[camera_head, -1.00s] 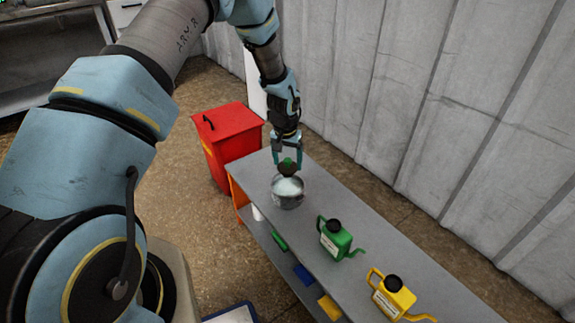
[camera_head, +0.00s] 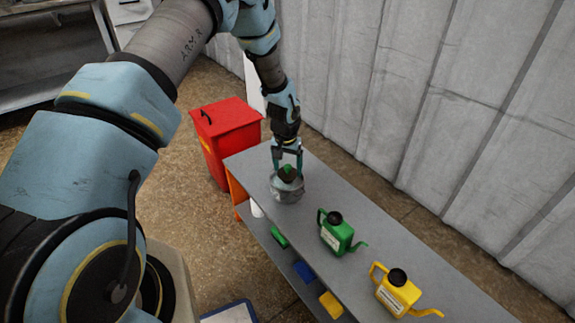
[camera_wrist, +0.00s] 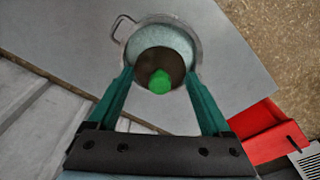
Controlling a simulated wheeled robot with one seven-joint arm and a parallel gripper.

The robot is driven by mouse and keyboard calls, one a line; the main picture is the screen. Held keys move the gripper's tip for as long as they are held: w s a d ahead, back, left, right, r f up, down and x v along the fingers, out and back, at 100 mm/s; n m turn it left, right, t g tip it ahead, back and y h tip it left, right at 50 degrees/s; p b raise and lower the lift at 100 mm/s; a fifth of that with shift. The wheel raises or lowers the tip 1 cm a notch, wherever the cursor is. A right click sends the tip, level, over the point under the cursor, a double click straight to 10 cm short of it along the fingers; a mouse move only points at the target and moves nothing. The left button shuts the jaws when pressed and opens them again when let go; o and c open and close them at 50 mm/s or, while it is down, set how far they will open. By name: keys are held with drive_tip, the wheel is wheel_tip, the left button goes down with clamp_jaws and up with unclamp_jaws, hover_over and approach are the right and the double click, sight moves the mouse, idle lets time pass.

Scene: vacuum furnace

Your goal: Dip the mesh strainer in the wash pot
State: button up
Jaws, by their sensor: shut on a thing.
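The mesh strainer (camera_head: 287,173) is a dark round piece with a green knob on top. My gripper (camera_head: 287,165) points down and is shut on it, with one finger on each side in the wrist view (camera_wrist: 160,74). The wash pot (camera_head: 290,195) is a small grey metal pot near the far end of the bench. The strainer (camera_wrist: 150,60) sits at the pot's mouth, off-centre toward my gripper, over pale, bluish liquid in the pot (camera_wrist: 165,37). Its underside is hidden, so I cannot tell how deep it sits.
The grey bench (camera_head: 330,195) also carries a green can (camera_head: 337,235) and a yellow can (camera_head: 397,293), both with spouts. A red bin (camera_head: 225,140) stands beyond the bench's far end. A pale corrugated wall (camera_head: 430,110) runs along the right.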

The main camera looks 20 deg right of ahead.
sight(287, 174)
drive_tip(key=shift+f+b, duration=1.35)
drive_tip(key=shift+f, duration=1.1)
drive_tip(key=shift+r, duration=0.2)
idle(1.7)
drive_tip(key=shift+r+p, duration=3.25)
drive_tip(key=shift+r, duration=1.35)
